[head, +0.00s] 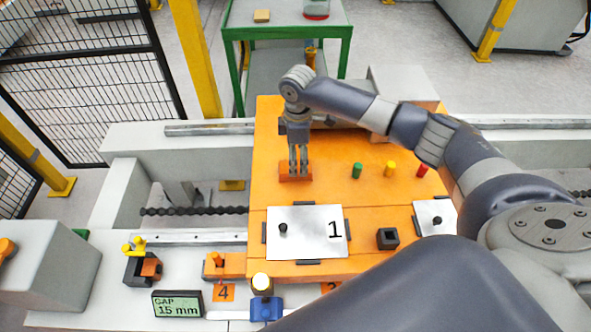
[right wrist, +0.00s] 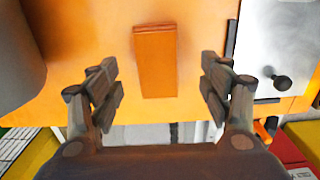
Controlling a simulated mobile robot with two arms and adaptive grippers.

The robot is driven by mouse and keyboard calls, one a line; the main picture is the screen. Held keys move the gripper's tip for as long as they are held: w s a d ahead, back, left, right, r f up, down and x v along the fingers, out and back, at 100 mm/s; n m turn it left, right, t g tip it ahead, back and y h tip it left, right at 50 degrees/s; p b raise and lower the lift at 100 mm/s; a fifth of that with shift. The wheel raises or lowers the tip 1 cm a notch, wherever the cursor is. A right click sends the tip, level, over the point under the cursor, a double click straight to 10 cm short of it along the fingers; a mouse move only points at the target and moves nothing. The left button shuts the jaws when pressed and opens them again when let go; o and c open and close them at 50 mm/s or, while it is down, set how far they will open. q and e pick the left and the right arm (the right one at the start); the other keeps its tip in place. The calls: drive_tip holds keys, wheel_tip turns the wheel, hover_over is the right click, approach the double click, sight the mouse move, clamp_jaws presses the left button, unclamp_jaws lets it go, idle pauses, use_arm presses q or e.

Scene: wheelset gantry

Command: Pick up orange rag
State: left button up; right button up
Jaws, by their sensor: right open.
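The orange rag (head: 295,177) is a small, flat, darker orange rectangle on the orange work surface (head: 325,190). It also shows in the right wrist view (right wrist: 155,62), upright in the picture and ahead of the fingers. My right gripper (head: 299,172) points down at the rag in the head view and overlaps part of it. In the right wrist view its two fingers (right wrist: 160,80) are wide apart, one on each side of the rag, with nothing between them touching. I cannot tell the exact height above the rag. My left gripper is not in view.
A silver plate marked 1 (head: 306,232) with a black knob lies in front of the rag. Green (head: 356,170), yellow (head: 390,169) and red (head: 422,171) pegs stand to the right. A black square block (head: 387,238) sits nearer. A green-framed cart (head: 287,35) stands behind.

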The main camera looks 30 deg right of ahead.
drive_tip(key=f, duration=0.4)
drive_tip(key=shift+w+a+f, duration=0.1)
drive_tip(key=shift+w+f, duration=0.15)
drive_tip(key=shift+w, duration=0.05)
drive_tip(key=shift+c, duration=0.6)
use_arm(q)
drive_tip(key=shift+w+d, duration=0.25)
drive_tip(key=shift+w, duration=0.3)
use_arm(e)
drive_tip(key=c, duration=1.1)
drive_tip(key=shift+r, duration=0.1)
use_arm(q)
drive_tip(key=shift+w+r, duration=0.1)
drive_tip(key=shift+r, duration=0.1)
use_arm(e)
wheel_tip(320, 180, up, 10)
drive_tip(key=shift+f, duration=0.1)
